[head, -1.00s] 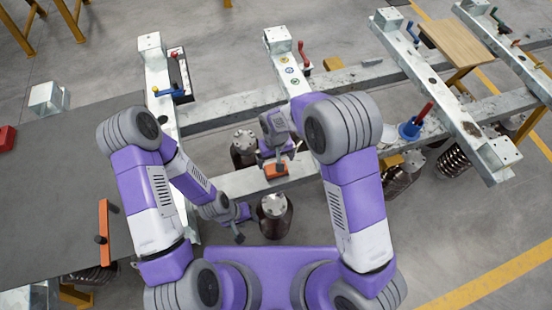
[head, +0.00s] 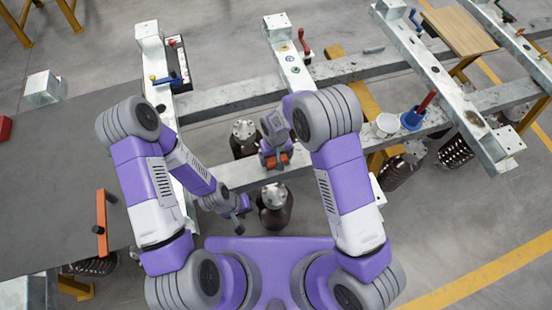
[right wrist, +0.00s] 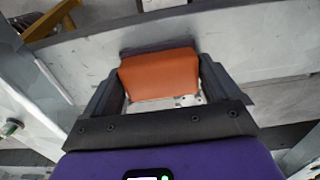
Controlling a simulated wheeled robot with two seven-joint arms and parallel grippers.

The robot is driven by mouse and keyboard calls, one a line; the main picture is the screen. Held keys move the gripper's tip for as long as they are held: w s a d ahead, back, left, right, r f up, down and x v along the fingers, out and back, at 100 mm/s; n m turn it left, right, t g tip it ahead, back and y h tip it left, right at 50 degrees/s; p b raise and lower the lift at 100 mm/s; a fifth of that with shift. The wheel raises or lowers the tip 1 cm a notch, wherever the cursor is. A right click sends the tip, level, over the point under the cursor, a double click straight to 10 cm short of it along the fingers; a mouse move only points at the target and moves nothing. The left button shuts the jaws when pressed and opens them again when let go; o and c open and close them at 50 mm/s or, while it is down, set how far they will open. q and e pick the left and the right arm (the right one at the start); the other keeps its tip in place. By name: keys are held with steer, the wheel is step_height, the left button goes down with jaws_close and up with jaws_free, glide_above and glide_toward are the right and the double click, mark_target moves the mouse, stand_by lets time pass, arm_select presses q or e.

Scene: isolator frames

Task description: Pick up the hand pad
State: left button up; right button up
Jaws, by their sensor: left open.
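The hand pad appears to be the orange block (right wrist: 160,74) with a dark part along its far side. In the head view, the orange block (head: 284,158) sits on the grey metal beam (head: 240,176), partly covered by my right gripper (head: 274,158). My left gripper (head: 240,213) is open and empty, lower left of the block, near a dark cylinder.
Dark cylinders with metal tops (head: 275,194) stand near the beam on both sides. A grey table (head: 60,190) at left carries a long orange tool (head: 101,221).

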steer(key=c, duration=0.3)
step_height(320, 180, up, 10)
steer(key=shift+r+p, duration=0.1)
steer(key=shift+p, duration=0.9)
